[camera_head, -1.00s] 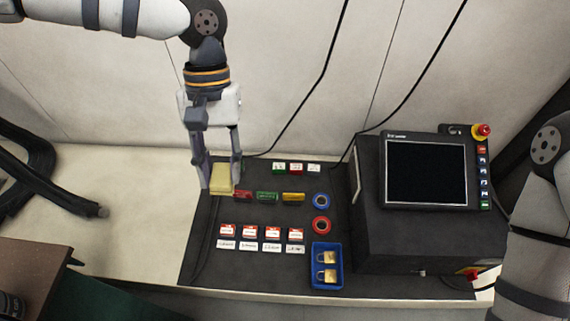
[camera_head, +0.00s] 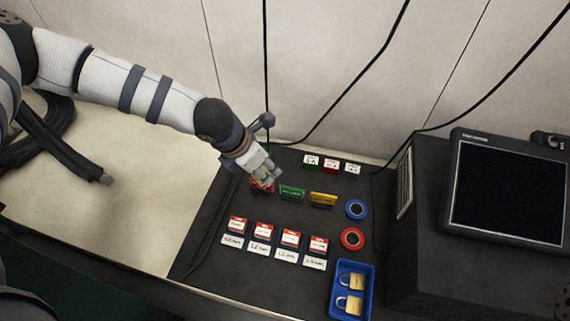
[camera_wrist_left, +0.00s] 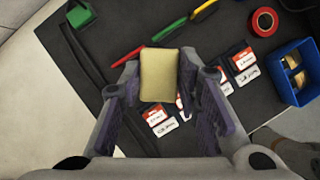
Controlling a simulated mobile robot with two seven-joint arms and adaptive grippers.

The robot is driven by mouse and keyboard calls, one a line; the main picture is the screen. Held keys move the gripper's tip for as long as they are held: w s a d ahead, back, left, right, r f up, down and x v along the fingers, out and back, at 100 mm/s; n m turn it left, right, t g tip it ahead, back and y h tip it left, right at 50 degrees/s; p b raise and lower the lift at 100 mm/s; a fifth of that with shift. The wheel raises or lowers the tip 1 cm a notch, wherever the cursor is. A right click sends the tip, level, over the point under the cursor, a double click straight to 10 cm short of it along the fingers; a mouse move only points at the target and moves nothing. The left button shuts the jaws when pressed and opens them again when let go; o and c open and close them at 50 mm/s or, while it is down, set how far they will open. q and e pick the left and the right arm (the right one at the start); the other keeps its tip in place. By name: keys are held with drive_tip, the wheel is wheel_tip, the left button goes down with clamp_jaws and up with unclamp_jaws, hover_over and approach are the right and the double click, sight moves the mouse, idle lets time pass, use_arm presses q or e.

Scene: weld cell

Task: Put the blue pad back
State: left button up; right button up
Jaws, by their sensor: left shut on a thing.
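I see no blue pad in either view. My left gripper (camera_wrist_left: 160,92) is shut on a pale yellow block (camera_wrist_left: 158,74), which sits between its two fingers in the left wrist view. In the head view the left gripper (camera_head: 264,178) is over the back left of the dark mat (camera_head: 205,262), close to a red tag (camera_head: 262,187). The gripper mostly hides the block there. I cannot tell how high the block is above the mat.
On the mat are a green tag (camera_head: 291,192), a yellow tag (camera_head: 323,199), a blue tape roll (camera_head: 356,209), a red roll (camera_head: 352,238), several red-and-white cards with labels, and a blue tray (camera_head: 337,306) with padlocks. A monitor (camera_head: 508,190) stands right. Bare table (camera_head: 150,215) lies left.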

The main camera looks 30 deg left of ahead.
use_arm(q)
drive_tip(key=w+a+f+n+y+b, duration=0.1)
drive_tip(key=w+f+n+b, duration=0.1)
drive_tip(key=w+f+b, duration=0.1)
drive_tip(key=w+a+f+n+y+b, duration=0.1)
drive_tip(key=w+a+f+n+b, duration=0.1)
drive_tip(key=w+f+b, duration=0.2)
drive_tip(key=w+a+f+n+b, duration=0.1)
drive_tip(key=w+f+n+b, duration=0.2)
drive_tip(key=w+f, duration=0.3)
drive_tip(key=shift+w+a+f+y+b, duration=0.15)
drive_tip(key=shift+w+y, duration=0.05)
drive_tip(key=shift+w, duration=0.8)
drive_tip(key=shift+w+a+f+y+b, duration=0.15)
drive_tip(key=shift+w+y, duration=0.05)
drive_tip(key=shift+w, duration=0.8)
wheel_tip(320, 180, down, 3)
drive_tip(key=shift+w+a+f+b, duration=0.1)
drive_tip(key=shift+w+b, duration=0.05)
drive_tip(key=shift+b, duration=0.5)
drive_tip(key=shift+c, duration=0.4)
drive_tip(key=o, duration=1.1)
use_arm(e)
drive_tip(key=s+f+g, duration=0.1)
drive_tip(key=s+f, duration=0.2)
drive_tip(key=f, duration=0.7)
drive_tip(key=shift+s+a+f+g, duration=0.2)
drive_tip(key=shift+s+g, duration=0.15)
drive_tip(key=shift+g, duration=0.05)
